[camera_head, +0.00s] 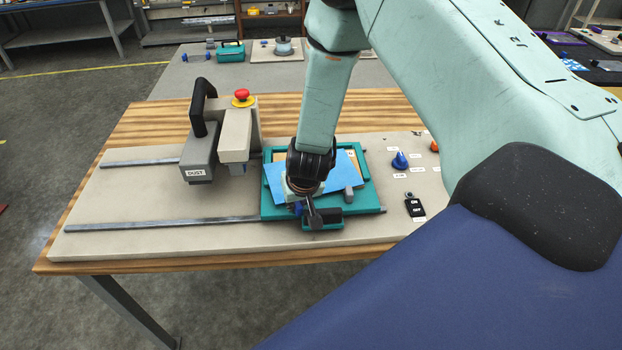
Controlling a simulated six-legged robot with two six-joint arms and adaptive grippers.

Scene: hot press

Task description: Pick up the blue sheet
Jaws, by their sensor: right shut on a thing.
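The blue sheet (346,173) is flat and tilted over the teal press tray (272,210) in the middle of the board. My right gripper (310,212) comes down from above onto the sheet's near left part and is shut on it. The wrist and fingers hide part of the sheet and the exact grip. The sheet's left and right edges show on either side of my wrist. I cannot tell whether the sheet is clear of the tray. My left gripper is not in view.
The hot press head with a black handle (199,108) and red button (242,94) stands left of the tray. Metal rails (160,224) run across the board. A blue knob (400,160) and a black switch (414,207) sit to the right. Another table (190,86) stands behind.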

